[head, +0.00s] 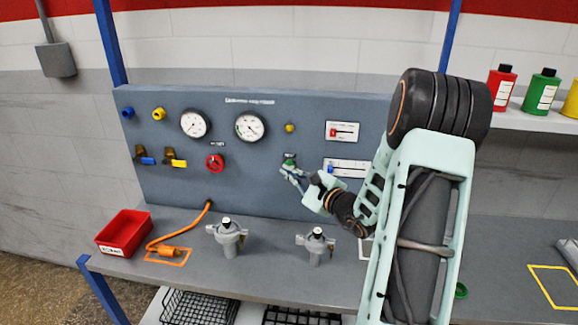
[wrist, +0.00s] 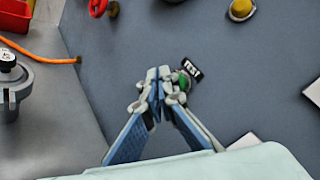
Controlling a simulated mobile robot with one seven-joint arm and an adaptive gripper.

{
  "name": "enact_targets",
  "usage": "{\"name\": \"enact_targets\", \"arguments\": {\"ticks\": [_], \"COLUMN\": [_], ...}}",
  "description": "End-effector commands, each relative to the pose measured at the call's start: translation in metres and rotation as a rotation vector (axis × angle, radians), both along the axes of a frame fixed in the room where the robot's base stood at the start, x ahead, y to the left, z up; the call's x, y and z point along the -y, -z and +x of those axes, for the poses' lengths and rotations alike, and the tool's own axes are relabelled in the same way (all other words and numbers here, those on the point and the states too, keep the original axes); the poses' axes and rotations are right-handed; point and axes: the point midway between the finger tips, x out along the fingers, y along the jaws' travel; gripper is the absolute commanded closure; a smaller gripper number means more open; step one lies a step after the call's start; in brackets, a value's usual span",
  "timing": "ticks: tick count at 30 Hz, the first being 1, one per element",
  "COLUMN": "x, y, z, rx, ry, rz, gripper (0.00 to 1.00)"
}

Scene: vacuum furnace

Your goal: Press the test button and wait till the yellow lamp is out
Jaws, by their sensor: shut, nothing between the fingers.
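The green test button (head: 289,162) is on the grey-blue panel, below the yellow lamp (head: 290,127). In the wrist view the button (wrist: 184,83) sits beside its black TEST label, partly hidden by my fingers. My gripper (head: 291,172) is shut and empty, its tips at or just in front of the button. In the wrist view my gripper (wrist: 158,77) has its fingertips together, slightly left of the visible green; I cannot tell whether they touch it. The yellow lamp (wrist: 241,9) is at the top of that view; I cannot tell whether it is lit.
The panel (head: 255,185) also carries two gauges (head: 250,126), a red knob (head: 215,163) and two valves (head: 173,158). On the bench stand two grey regulators (head: 228,237), a red bin (head: 124,232) and an orange hose (head: 172,246). My arm covers the panel's right side.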

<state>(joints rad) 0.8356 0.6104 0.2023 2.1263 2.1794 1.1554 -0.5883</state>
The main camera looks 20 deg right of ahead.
Motion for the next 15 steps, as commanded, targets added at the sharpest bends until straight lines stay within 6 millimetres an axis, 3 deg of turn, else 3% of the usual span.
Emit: {"name": "enact_targets", "arguments": {"ticks": [15], "x": [0.0029], "y": [0.0013], "z": [0.0044], "rx": [0.002], "ry": [0.000], "rz": [-0.003], "gripper": [1.00]}}
